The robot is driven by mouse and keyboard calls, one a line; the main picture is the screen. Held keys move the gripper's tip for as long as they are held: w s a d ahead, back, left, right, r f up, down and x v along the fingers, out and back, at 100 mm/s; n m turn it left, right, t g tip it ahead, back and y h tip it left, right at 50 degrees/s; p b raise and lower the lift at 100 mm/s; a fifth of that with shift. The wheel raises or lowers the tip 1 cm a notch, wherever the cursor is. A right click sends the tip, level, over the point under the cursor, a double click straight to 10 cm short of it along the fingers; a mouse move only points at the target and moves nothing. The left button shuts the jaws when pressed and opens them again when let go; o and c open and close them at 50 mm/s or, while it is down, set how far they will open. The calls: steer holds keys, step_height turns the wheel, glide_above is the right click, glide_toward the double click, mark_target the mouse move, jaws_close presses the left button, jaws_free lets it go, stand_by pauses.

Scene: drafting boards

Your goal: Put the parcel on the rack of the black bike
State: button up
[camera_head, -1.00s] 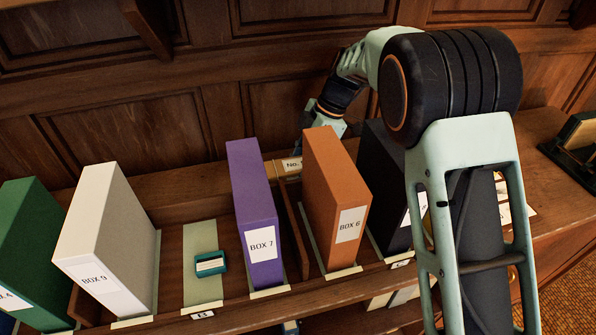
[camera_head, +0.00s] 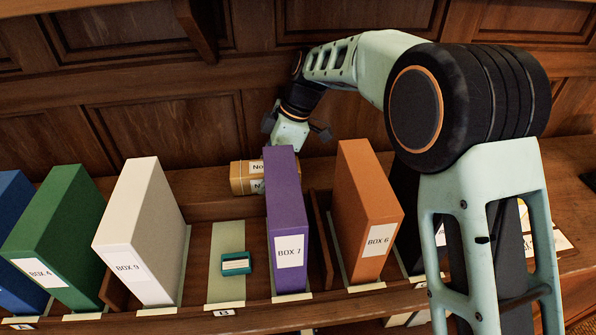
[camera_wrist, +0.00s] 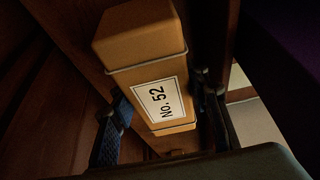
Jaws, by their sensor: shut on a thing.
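No bike, rack or wrapped parcel shows. A small tan-orange box with white "No." labels (camera_head: 244,184) is behind the shelf row, left of the purple file marked BOX 7 (camera_head: 289,215), which hides its right part. In the wrist view the box reads "No. 52" (camera_wrist: 146,62). My gripper (camera_head: 290,135) reaches down from above behind BOX 7, its fingertips hidden there. In the wrist view my gripper (camera_wrist: 156,113) has a blue-padded finger on each side of the box and is shut on it. Whether the box touches the wood is unclear.
An orange BOX 6 (camera_head: 366,215) and a black file (camera_head: 406,205) stand to the right; white BOX 9 (camera_head: 142,235), green (camera_head: 60,230) and blue files (camera_head: 14,210) stand left. A teal item (camera_head: 236,263) lies in the open slot left of BOX 7. A panelled wall rises behind.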

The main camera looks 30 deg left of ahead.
steer(key=p, duration=0.4)
glide_above(201, 199)
steer(key=shift+a, duration=0.15)
steer(key=shift+w, duration=0.1)
